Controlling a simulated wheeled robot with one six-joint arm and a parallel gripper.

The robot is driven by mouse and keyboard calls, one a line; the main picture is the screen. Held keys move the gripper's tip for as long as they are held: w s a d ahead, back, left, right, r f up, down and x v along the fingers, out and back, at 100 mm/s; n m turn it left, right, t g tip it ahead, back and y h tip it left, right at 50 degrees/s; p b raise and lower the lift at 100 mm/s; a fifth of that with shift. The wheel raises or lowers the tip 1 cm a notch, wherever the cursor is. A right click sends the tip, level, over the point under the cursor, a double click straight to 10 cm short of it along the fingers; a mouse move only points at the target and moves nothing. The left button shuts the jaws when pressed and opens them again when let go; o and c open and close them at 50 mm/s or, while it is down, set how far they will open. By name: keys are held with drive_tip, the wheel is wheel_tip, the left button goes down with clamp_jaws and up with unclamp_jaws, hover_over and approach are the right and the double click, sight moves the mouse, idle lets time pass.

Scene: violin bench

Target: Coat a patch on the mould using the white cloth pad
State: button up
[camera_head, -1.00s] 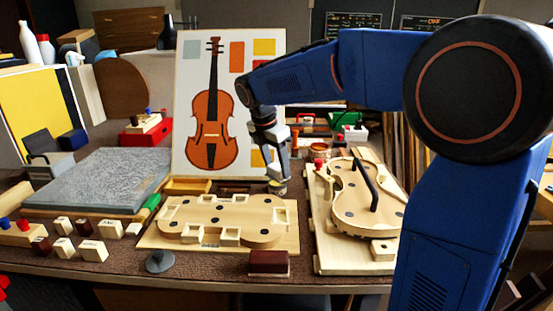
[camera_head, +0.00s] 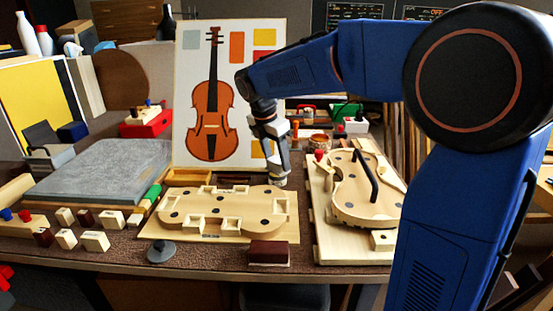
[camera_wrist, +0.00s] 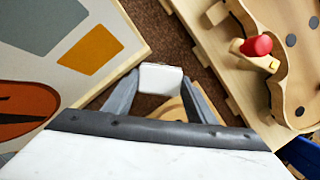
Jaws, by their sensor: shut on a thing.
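My gripper (camera_head: 279,178) is above the far right end of the mould in the head view. In the wrist view my gripper (camera_wrist: 160,88) is shut on the white cloth pad (camera_wrist: 161,77), a small white block between the two grey fingers. The mould (camera_head: 225,211) is a pale wooden violin-shaped form with cut-out notches and dark holes, lying on a flat board.
A violin picture board (camera_head: 184,150) stands behind the mould. A board with a violin body (camera_head: 349,202) lies to the right, with a red knob (camera_wrist: 257,45). A grey stone slab (camera_head: 98,172) and several small blocks are left. A dark red block (camera_head: 268,251) sits in front.

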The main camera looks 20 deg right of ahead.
sight(276, 161)
drive_tip(key=shift+f, duration=0.5)
idle(1.4)
drive_tip(key=shift+r, duration=3.55)
